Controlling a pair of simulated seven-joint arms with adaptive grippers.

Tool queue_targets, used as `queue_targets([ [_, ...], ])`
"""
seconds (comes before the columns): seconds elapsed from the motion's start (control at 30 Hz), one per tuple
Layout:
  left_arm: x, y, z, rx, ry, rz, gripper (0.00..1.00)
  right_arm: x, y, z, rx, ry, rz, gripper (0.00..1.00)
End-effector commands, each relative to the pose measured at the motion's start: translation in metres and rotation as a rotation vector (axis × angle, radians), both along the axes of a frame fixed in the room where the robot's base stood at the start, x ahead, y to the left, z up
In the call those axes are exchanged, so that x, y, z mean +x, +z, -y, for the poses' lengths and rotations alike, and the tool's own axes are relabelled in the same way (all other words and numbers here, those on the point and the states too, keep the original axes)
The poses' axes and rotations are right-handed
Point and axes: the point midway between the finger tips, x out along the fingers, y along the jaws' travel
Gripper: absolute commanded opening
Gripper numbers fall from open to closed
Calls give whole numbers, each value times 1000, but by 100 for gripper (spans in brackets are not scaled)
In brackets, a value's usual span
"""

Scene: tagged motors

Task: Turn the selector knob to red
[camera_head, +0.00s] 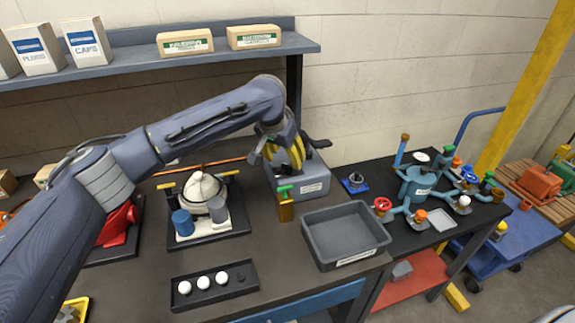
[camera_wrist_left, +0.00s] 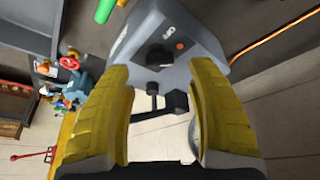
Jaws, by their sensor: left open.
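A grey box (camera_head: 312,188) with a white label stands at the back of the bench, and it fills the top of the left wrist view (camera_wrist_left: 185,25). A dark knob (camera_wrist_left: 156,57) shows on its face, near white lettering; which colour it points to cannot be told. A black lever with a block-like end (camera_wrist_left: 172,103) shows between the fingers. My left gripper (camera_head: 286,150) is over the box in the head view. Its yellow fingers (camera_wrist_left: 158,80) are apart, on either side of the lever and below the knob in the wrist view. I cannot tell whether they touch anything.
A brass piece with a green top (camera_head: 285,205) stands before the box. A grey bin (camera_head: 345,236) is to the right, a black tray with white balls (camera_head: 215,285) in front. A blue valve manifold (camera_head: 422,182) stands on the right table. A shelf (camera_head: 150,55) hangs behind.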

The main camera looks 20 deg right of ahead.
Motion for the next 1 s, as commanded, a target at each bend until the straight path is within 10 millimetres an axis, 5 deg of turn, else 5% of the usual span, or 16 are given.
queue_targets([
  [0.3,9,-33,10,-1,0,-1,58,0,0,0,0,0,0,44],
  [0.83,12,-41,12,0,0,0,59,0,0,0,0,0,0,44],
  [1.0,12,-40,11,0,0,0,39,0,0,0,0,0,0,44],
])
